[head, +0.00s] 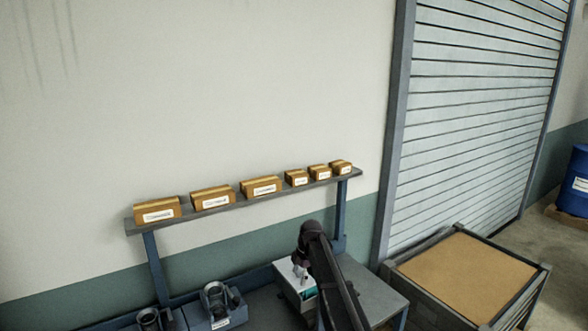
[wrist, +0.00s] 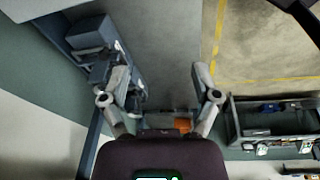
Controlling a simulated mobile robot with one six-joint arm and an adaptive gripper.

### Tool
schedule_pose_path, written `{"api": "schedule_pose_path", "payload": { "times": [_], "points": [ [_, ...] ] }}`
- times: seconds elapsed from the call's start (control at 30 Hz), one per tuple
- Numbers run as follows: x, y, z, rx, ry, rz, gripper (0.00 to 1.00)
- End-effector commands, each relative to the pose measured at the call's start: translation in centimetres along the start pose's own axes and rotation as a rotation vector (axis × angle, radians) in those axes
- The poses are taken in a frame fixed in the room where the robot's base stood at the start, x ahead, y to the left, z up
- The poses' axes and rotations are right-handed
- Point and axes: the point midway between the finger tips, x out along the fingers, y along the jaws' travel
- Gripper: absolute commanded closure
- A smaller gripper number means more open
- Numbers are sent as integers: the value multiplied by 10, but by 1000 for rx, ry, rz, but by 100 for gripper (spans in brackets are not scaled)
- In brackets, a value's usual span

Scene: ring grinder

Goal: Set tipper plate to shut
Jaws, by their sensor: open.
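I cannot make out a tipper plate for certain in either view. My gripper (head: 300,270) hangs at the end of my dark arm, over or in front of a pale box with a teal part (head: 309,293) on the workbench. The arm hides part of that box. In the wrist view my gripper (wrist: 158,80) is open, its two grey fingers wide apart with nothing held between them. A small orange thing (wrist: 183,124) shows low between the fingers, beyond them. A grey-blue machine (wrist: 92,33) shows at the upper left.
A shelf (head: 230,209) with several cardboard boxes runs above the bench. Dark machine units (head: 218,300) stand at the bench's left. A crate with a flat brown top (head: 465,268) stands right. In the wrist view, an open container (wrist: 232,125) holds several items; yellow-lined floor lies clear.

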Motion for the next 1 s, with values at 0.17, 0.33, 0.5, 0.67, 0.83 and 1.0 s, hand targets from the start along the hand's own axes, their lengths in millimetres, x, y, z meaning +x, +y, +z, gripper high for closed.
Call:
{"api": "schedule_pose_path", "payload": {
  "times": [0.17, 0.33, 0.5, 0.67, 0.83, 1.0],
  "points": [
    [3, -5, 2, 17, -2, 0, 21],
    [8, -17, 5, 77, -8, -1, 21],
    [16, -32, 10, 157, -17, -2, 21],
    [25, -52, 14, 261, -29, -1, 21],
    [40, -84, 20, 420, -46, 1, 21],
    [63, -132, 30, 662, -72, 9, 21]
  ]
}}
